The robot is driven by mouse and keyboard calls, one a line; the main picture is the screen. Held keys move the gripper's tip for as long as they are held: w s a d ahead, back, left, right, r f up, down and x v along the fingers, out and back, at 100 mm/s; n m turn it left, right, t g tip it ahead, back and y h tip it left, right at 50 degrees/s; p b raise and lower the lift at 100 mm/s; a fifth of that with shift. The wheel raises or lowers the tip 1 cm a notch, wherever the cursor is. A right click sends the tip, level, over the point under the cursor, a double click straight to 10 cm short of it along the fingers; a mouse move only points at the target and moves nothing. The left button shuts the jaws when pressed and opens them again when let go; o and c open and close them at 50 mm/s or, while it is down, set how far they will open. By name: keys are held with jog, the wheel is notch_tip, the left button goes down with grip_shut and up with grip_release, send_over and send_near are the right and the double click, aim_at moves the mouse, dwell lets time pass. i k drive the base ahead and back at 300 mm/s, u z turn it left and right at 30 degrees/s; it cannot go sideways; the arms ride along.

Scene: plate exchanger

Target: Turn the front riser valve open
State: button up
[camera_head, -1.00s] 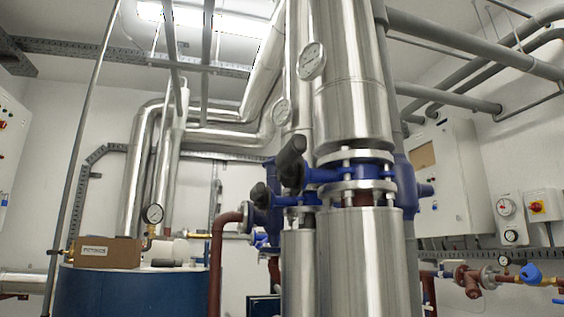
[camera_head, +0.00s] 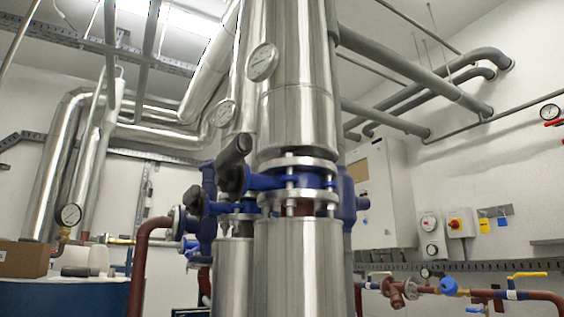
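The front riser (camera_head: 295,110) is a thick shiny metal-clad pipe in the middle of the head view. A second blue valve (camera_head: 205,208) with a dark handle (camera_head: 192,197) sits just behind and to the left, on another riser. How far either valve is turned I cannot tell. My gripper and arm do not show in this view.
A blue tank (camera_head: 70,297) with a cardboard box (camera_head: 22,259) stands at the left. A red-brown pipe (camera_head: 141,262) bends up left of the risers. Red-brown pipework (camera_head: 398,291) with a yellow-handled valve (camera_head: 526,275) runs low at the right. A grey cabinet (camera_head: 378,198) hangs behind.

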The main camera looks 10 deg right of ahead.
aim_at(227, 172)
jog(key=z, duration=0.4)
jog(key=k, duration=0.85)
jog(key=u, duration=1.55)
